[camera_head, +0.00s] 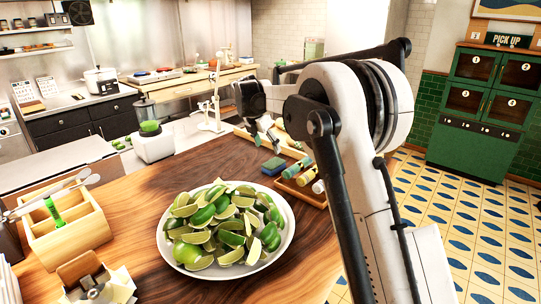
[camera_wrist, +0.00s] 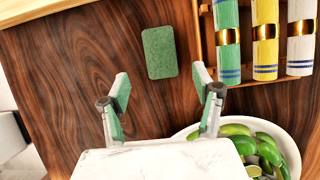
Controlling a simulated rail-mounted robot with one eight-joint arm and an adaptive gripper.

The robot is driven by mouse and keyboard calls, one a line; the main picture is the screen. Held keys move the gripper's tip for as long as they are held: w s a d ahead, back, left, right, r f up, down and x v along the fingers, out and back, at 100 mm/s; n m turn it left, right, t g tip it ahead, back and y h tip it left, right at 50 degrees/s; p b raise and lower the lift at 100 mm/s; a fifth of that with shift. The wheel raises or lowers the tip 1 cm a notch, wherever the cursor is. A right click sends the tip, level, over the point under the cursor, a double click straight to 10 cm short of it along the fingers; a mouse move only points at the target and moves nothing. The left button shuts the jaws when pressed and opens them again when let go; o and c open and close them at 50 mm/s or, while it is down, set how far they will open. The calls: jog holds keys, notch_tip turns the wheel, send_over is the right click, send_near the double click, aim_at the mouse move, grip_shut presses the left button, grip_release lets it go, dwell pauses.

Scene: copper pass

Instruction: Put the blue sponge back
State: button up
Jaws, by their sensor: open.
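The sponge (camera_head: 273,166) lies flat on the wooden counter, with a green top and blue sides in the head view. In the wrist view the sponge (camera_wrist: 158,52) shows only its green face, just beyond the fingertips and between their lines. My gripper (camera_head: 265,137) is above the counter near the sponge, in front of a wooden rail. In the wrist view my gripper (camera_wrist: 162,84) is open with nothing between its green-padded fingers. The fingers are apart from the sponge.
A wooden tray (camera_wrist: 206,47) with rolled green, yellow and white napkins (camera_wrist: 264,40) lies right beside the sponge. A white plate of lime wedges (camera_head: 228,228) stands in front. A wooden caddy (camera_head: 68,225) and a blender (camera_head: 150,135) stand at left. Bare counter lies left of the sponge.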

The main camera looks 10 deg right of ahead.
jog(key=s+d+r+m+t+y, duration=0.1)
jog(key=s+r+m, duration=0.3)
jog(key=s, duration=0.4)
jog(key=s+d+r+m, duration=0.1)
jog(key=s+r+m, duration=0.3)
jog(key=s, duration=0.5)
jog(key=s+d+r+m+t+y, duration=0.1)
jog(key=s+r+m, duration=0.3)
jog(key=s, duration=0.4)
jog(key=s+f+m, duration=0.3)
jog(key=s+m, duration=0.1)
jog(key=s, duration=0.4)
jog(key=s+f+m+t+y, duration=0.1)
jog(key=s+f+m, duration=0.3)
jog(key=s, duration=0.5)
jog(key=s+f+m+t, duration=0.1)
jog(key=s+f+m, duration=0.2)
jog(key=s, duration=0.6)
jog(key=m, duration=0.2)
jog(key=shift+d+f+m+y, duration=0.15)
jog(key=shift+f+m+y, duration=0.15)
jog(key=shift+f, duration=0.05)
jog(key=shift+f, duration=0.1)
